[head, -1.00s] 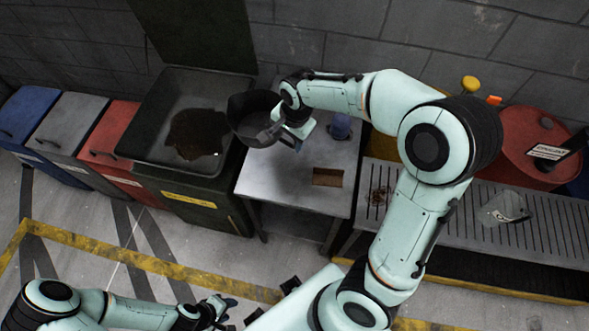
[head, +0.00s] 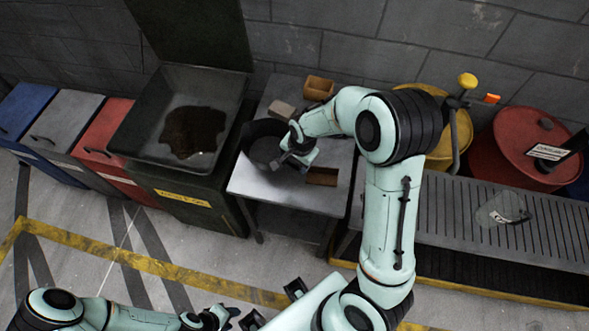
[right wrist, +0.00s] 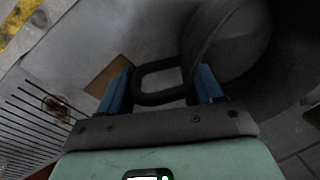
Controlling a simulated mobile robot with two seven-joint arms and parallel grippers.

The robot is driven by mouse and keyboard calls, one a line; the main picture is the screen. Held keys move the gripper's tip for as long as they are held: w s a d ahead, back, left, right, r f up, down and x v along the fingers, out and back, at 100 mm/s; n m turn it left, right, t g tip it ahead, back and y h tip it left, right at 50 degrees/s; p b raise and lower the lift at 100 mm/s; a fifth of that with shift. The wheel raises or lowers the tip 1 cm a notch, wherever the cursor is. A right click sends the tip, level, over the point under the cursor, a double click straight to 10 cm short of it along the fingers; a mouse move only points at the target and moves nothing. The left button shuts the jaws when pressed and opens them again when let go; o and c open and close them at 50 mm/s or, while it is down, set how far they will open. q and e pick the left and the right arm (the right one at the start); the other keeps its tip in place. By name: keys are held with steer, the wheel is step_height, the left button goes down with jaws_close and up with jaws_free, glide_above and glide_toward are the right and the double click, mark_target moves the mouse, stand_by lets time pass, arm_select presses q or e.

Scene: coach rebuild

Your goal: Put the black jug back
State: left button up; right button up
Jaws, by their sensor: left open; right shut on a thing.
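The black jug (head: 262,143) is at the left part of the grey metal table (head: 270,193), upright or nearly so. I cannot tell whether its base touches the top. My right gripper (head: 288,163) is shut on the jug's handle. In the right wrist view the loop handle (right wrist: 150,97) sits between the blue fingers (right wrist: 163,90), with the round jug body (right wrist: 235,42) beyond. My left gripper (head: 226,316) is open and empty, low over the floor at the bottom of the head view.
A dark open bin (head: 150,143) with brown matter inside stands left of the table. Small brown boxes (head: 318,87) (head: 322,177) are on the table. Yellow (head: 445,150) and red drums (head: 530,150) stand right. A clear container (head: 500,210) is on the slatted bench (head: 450,215).

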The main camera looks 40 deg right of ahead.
mark_target(295, 167)
steer(key=shift+f, duration=2.45)
arm_select(q)
steer(key=shift+s+f, duration=0.15)
steer(key=shift+f, duration=0.15)
steer(key=shift+f+b, duration=0.1)
steer(key=shift+b, duration=0.2)
arm_select(e)
steer(key=shift+f, duration=0.1)
steer(key=shift+f, duration=0.15)
steer(key=o, duration=1.4)
arm_select(q)
steer(key=shift+s, duration=0.1)
arm_select(e)
steer(key=shift+r, duration=0.65)
arm_select(q)
steer(key=shift+w+r+p, duration=0.65)
steer(key=shift+r+p, duration=0.1)
steer(key=shift+r, duration=0.25)
arm_select(e)
steer(key=r, duration=0.3)
steer(key=s+r, duration=0.1)
steer(key=r, duration=0.3)
steer(key=s+r, duration=0.1)
steer(key=r, duration=0.3)
steer(key=shift+s+d, duration=0.1)
steer(key=shift+d, duration=0.05)
